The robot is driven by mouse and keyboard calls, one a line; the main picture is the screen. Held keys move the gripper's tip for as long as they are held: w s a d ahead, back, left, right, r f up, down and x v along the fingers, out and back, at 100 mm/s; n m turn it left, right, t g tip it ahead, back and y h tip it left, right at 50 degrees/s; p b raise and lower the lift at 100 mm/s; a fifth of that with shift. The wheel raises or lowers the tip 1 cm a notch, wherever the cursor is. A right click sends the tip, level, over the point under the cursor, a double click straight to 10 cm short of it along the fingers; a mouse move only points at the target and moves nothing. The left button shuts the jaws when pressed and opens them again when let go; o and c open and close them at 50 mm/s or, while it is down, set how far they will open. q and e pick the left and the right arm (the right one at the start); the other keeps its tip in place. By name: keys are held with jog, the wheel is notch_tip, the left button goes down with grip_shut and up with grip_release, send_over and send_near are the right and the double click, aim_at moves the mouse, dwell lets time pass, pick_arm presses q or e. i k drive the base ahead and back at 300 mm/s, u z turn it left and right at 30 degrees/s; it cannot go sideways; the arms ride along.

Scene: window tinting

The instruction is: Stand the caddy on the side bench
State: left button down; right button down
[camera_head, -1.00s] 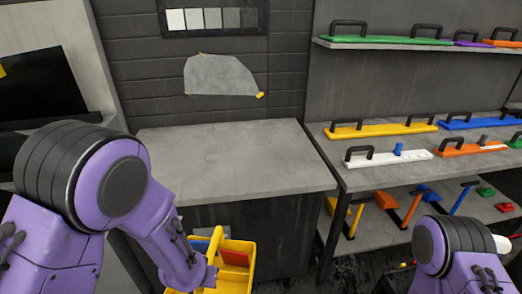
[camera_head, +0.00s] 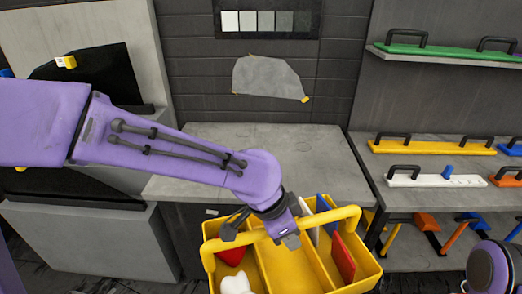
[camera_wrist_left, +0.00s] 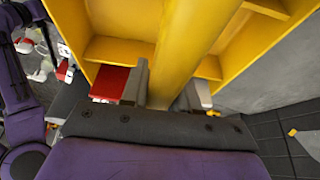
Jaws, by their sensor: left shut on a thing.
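The yellow caddy (camera_head: 270,262) hangs from my left gripper (camera_head: 285,238) in the head view, in front of the side bench. The gripper is shut on the caddy's handle (camera_head: 330,219). The caddy holds a red thing and a white thing on its left side, and upright blue, red and white pieces on its right. In the left wrist view the fingers (camera_wrist_left: 158,95) close around the yellow handle, with a red piece beside one finger. The side bench (camera_head: 320,165) has a bare grey top. Only a rounded part of my right arm shows at the lower right; its gripper is out of view.
A shelf rack (camera_head: 430,165) with coloured handled tools stands to the right of the bench. A dark panel with a yellow block (camera_head: 66,62) is at the left. A grey sheet (camera_head: 268,78) is taped to the wall above the bench. The bench top is clear.

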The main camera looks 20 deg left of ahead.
aim_at(286, 165)
jog(key=i, duration=1.45)
